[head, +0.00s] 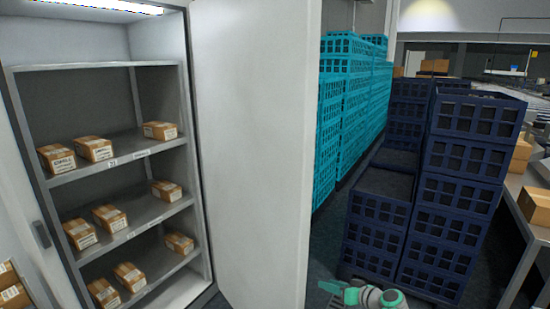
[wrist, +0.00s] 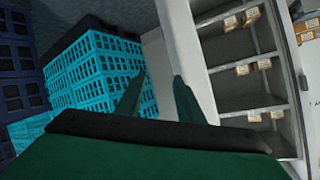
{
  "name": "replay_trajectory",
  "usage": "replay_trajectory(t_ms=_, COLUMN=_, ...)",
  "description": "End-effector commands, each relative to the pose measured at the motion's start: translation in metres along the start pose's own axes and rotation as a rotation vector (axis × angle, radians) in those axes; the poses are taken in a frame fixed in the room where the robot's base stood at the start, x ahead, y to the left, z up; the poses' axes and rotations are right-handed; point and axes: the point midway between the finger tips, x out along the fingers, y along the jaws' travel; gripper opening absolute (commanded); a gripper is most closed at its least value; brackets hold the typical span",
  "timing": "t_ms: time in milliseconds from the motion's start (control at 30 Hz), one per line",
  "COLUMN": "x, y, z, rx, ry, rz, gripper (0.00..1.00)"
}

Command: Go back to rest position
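My gripper (wrist: 157,98) shows in the wrist view with its two dark green fingers apart and nothing between them. It is in free air, away from the crates and the cabinet.
Small cartons (head: 95,149) stand on the cabinet's several shelves. Tall teal crate stacks (head: 350,100) and navy crate stacks (head: 465,165) stand right of the door. A table (head: 530,222) with cartons is at the right edge. A little floor shows between door and stacks.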

Motion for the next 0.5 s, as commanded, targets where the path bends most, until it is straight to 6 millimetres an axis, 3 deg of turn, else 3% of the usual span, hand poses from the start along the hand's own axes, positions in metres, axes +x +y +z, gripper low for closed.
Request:
replay_trajectory(t_ms=200, x=0.018, y=0.012, z=0.104, rx=0.055, ry=-0.043, rz=0.154, gripper=0.34)
replay_trajectory(t_ms=500, x=0.022, y=-0.003, z=0.237, rx=0.090, ry=-0.090, rz=0.336, gripper=0.34)
